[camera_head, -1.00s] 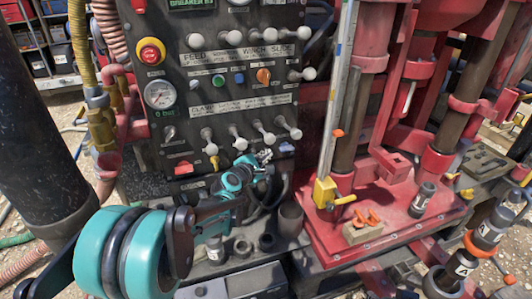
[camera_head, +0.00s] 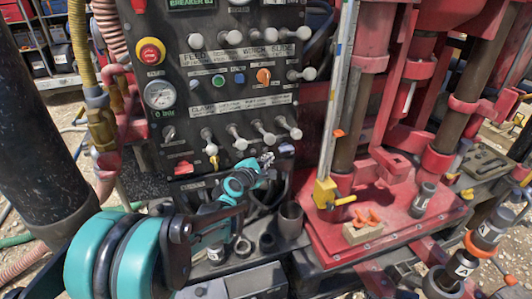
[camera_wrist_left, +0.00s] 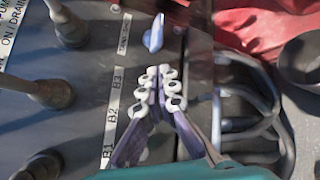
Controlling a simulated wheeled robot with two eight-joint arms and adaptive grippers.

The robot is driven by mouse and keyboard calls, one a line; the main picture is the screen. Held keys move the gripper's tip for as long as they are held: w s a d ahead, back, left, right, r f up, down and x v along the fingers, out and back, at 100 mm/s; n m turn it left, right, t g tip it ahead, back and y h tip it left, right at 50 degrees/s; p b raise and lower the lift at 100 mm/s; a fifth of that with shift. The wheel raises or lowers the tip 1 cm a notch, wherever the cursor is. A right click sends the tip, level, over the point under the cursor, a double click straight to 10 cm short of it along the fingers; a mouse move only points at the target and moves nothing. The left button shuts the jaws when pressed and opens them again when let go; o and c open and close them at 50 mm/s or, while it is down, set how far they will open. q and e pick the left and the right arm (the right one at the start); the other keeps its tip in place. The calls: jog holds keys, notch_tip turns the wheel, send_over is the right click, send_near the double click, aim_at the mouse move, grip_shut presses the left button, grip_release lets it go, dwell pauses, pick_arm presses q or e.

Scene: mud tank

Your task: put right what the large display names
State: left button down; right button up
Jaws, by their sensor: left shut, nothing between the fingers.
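The display (camera_head: 192,3) at the top of the black control panel (camera_head: 140,180) is cut by the picture edge; it reads "BREAKER B3". My left gripper (camera_head: 266,161) is in front of the panel's lower right, below the clamp levers. In the left wrist view its fingers (camera_wrist_left: 160,88) are shut and empty beside a label strip (camera_wrist_left: 116,95) marked B1, B2 and B3. The fingers cover the area beside B3, so I cannot tell the breaker's position. A pale blue toggle (camera_wrist_left: 154,33) stands just beyond the fingertips, apart from them. My right gripper is not in view.
Several white-knobbed levers (camera_head: 236,137) stick out above the gripper. A red emergency button (camera_head: 150,51) and a gauge (camera_head: 159,94) are at the left. Black hoses (camera_wrist_left: 255,110) lie close to the fingers. The red rig base (camera_head: 320,235) stands at the right.

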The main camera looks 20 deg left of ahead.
pick_arm(q)
jog(key=shift+s+d, duration=0.1)
jog(key=s+d, duration=0.1)
jog(key=s, duration=0.1)
jog(key=s+d, duration=0.1)
jog(key=s, duration=0.1)
jog(key=shift+d, duration=0.35)
jog(key=s+d+f+m+g, duration=0.1)
jog(key=s+d+m+g, duration=0.1)
jog(key=s+m, duration=0.5)
jog(key=s+d+m+g, duration=0.1)
jog(key=s+m+g, duration=0.2)
jog(key=s+m, duration=0.45)
jog(key=s+a+f+m+g+y, duration=0.1)
jog(key=s+f+m, duration=0.2)
jog(key=s, duration=0.5)
jog(key=s+a+f+m+g+y, duration=0.1)
jog(key=s+a+f+m+g, duration=0.1)
jog(key=s+m, duration=0.3)
jog(key=s+f, duration=0.1)
jog(key=s, duration=0.3)
jog(key=shift+a+y, duration=0.3)
